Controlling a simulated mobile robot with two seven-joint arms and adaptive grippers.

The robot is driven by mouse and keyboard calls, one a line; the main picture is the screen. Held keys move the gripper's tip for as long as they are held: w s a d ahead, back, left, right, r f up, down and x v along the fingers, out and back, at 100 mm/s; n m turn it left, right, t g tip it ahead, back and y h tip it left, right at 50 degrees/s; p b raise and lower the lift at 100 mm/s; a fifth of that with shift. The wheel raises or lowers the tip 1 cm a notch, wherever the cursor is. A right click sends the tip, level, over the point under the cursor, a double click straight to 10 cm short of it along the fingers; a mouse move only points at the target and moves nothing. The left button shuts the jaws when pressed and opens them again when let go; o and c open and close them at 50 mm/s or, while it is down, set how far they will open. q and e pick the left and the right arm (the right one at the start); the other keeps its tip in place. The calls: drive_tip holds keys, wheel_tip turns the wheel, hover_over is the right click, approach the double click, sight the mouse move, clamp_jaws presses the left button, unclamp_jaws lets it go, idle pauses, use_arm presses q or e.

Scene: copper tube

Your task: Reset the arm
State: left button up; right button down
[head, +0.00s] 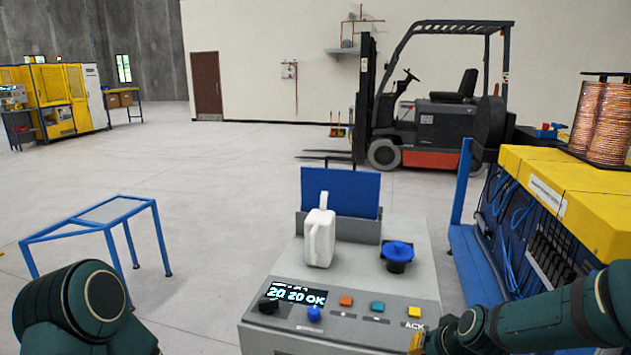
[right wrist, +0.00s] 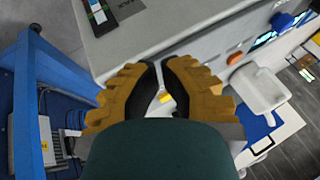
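My right arm comes in from the lower right in the head view. The yellow tip of my right gripper (head: 416,343) is at the console's front right corner, close by the yellow ACK button (head: 414,312). In the right wrist view the two ridged yellow fingers of the right gripper (right wrist: 160,70) are close together, with a narrow gap and nothing held. A small yellow patch shows between them. My left arm is at the lower left of the head view; its gripper is outside the frame.
The grey console (head: 290,255) carries a white upright piece (head: 320,237), a blue-capped knob (head: 398,252) and a display (head: 298,294) reading "20 20 OK". A yellow-topped bench (head: 600,215) with copper coils (head: 605,120) stands right. A blue frame table (head: 115,210) stands left.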

drive_tip(key=s+a+f+n+g, duration=0.1)
drive_tip(key=s+a+f+g, duration=0.1)
drive_tip(key=s+a+f, duration=0.4)
drive_tip(key=s+a+f+n+g+y, duration=0.1)
drive_tip(key=s+a+f+g, duration=0.1)
drive_tip(key=s+a+f, duration=0.4)
drive_tip(key=s+f, duration=0.5)
drive_tip(key=f, duration=0.4)
drive_tip(key=shift+s+a+f+n+g, duration=0.15)
drive_tip(key=shift+s+n+g, duration=0.15)
drive_tip(key=shift+g, duration=0.1)
